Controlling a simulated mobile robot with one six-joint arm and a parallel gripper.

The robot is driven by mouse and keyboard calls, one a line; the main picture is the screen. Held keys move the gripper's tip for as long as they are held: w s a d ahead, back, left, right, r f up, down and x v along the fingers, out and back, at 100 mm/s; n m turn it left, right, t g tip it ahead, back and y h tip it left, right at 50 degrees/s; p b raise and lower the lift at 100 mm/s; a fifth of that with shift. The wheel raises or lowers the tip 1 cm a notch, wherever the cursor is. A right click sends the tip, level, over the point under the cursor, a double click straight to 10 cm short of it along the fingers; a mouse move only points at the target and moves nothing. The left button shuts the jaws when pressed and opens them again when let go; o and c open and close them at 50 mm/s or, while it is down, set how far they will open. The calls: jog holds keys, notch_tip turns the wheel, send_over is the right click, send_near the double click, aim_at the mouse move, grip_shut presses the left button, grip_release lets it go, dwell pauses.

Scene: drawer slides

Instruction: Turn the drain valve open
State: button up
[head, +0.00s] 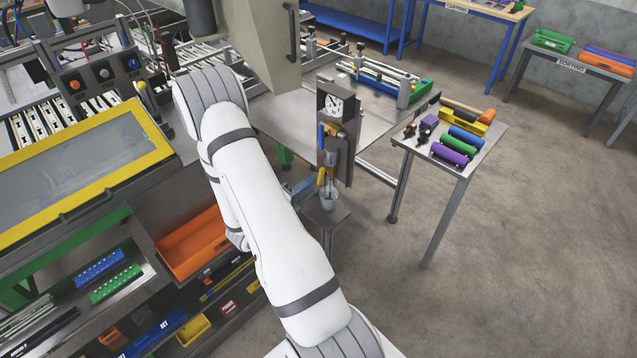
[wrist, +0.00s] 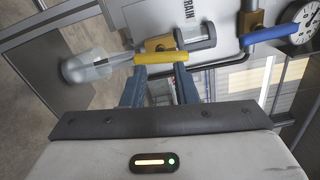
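The drain valve's yellow handle (head: 320,177) is low on the upright valve panel and hangs roughly upright. In the wrist view the yellow handle (wrist: 160,57) lies across the picture, just beyond my fingertips, beside lettering ending in "RAIN". Its brass and grey valve body (wrist: 180,38) is behind it. My gripper (head: 303,187) is left of the handle in the head view. In the wrist view my gripper (wrist: 160,72) has its two blue fingers apart with nothing held between them. Whether a fingertip touches the handle cannot be told.
A blue handle (head: 321,137) and a round gauge (head: 335,105) are higher on the panel. A clear cup (head: 328,200) stands below the yellow handle on a small stand. A side table (head: 455,172) with coloured parts is to the right. Floor beyond it is clear.

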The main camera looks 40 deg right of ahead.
aim_at(323, 175)
jog(key=shift+d, duration=0.2)
jog(key=shift+w+d, duration=0.1)
jog(key=shift+d, duration=0.8)
grip_shut()
jog(key=shift+r+n+p, duration=0.3)
jog(key=shift+n+p, duration=0.1)
jog(key=shift+p, duration=0.4)
jog(key=shift+n+p, duration=0.6)
jog(key=shift+p, duration=0.05)
jog(key=shift+f+n, duration=0.25)
jog(key=shift+n, duration=0.25)
grip_release()
